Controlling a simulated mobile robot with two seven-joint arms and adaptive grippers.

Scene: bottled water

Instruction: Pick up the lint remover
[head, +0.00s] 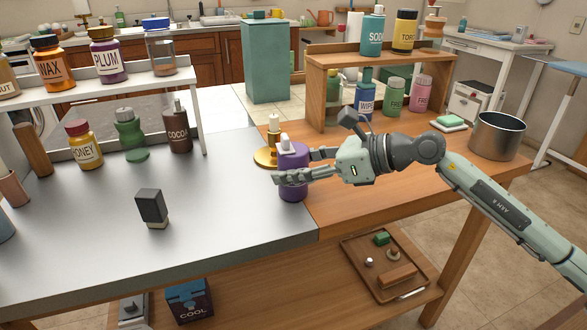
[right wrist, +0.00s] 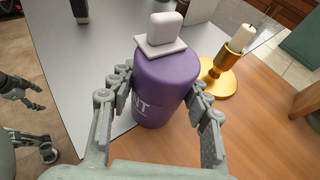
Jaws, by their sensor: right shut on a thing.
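The lint remover is a purple bottle (head: 293,178) with a white pump top, at the seam between the grey and wooden counters. In the right wrist view the purple bottle (right wrist: 165,85) shows part of a label ending in "NT". My right gripper (head: 292,174) is shut on it from the right, with one finger on each side of the body.
A brass candle holder (head: 265,157) stands close behind the bottle. A black block-shaped item (head: 151,206) stands on the grey counter, left. A wooden shelf (head: 318,95) with bottles is behind my right arm; a steel pot (head: 497,137) is at right.

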